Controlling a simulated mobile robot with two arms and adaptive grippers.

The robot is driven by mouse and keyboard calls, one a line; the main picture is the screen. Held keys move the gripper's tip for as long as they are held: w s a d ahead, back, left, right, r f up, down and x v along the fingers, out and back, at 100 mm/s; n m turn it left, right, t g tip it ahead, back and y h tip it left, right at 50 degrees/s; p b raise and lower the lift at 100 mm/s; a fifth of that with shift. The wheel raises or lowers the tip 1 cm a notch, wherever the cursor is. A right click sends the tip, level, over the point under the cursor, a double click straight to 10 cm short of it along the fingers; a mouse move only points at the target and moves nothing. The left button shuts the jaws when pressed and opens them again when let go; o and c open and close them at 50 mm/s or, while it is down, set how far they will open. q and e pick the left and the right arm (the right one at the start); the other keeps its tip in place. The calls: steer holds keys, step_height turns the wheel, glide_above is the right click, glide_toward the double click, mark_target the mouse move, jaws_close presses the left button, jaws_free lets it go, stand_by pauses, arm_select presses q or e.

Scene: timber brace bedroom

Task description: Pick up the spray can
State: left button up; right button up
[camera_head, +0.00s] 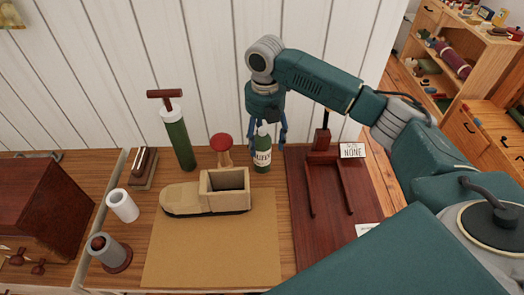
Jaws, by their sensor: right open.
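The spray can (262,154) is a small dark green can with a pale label and a pale top. It stands upright on the wooden table, right of a tan toy boat or shoe-like box. My right gripper (267,131) comes down from above with its blue fingers on either side of the can's upper part. The gripper is open; whether the fingers touch the can cannot be told. My left gripper is not in view.
The tan box (208,195) stands on a tan mat (214,250). A red-topped wooden piece (221,145) stands just left of the can. A green pump (178,138) is behind left. A dark red board (312,225) with a frame lies to the right. The mat's front is clear.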

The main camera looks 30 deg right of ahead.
mark_target(262, 153)
steer(key=f, duration=0.1)
steer(key=f+p, duration=0.1)
steer(key=f, duration=0.3)
steer(key=shift+w+a, duration=0.15)
steer(key=shift+a, duration=0.2)
steer(key=shift+f+p, duration=0.3)
steer(key=shift+f, duration=0.2)
steer(key=shift+r, duration=0.1)
steer(key=c, duration=1.4)
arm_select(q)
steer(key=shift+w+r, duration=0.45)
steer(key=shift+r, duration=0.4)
arm_select(e)
step_height(262, 153, up, 19)
steer(key=shift+w+f+b, duration=0.1)
steer(key=shift+b, duration=0.9)
steer(key=shift+r, duration=0.6)
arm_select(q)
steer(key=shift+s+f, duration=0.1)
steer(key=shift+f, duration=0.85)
